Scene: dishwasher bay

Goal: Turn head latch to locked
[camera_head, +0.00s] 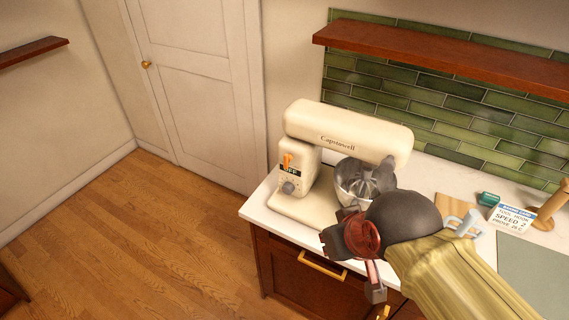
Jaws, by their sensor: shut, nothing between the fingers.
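A cream stand mixer (345,130) stands on the counter's left end, its head level over a glass-like bowl (352,182). An orange lever (287,160), seemingly the head latch, sits on the side of the mixer's column, pointing up. It is too small to tell whether it is locked. My gripper (375,288) is in front of the mixer, to the right of and below the lever and well apart from it. It looks shut and empty. My arm reaches in from the lower right and hides part of the bowl and the counter's front edge.
A small display and a grey knob (288,187) sit below the lever. To the right are a white card (512,218), a green item (488,199) and a wooden board (455,206). A wooden shelf (440,60) overhangs the counter. The floor (150,240) at left is clear.

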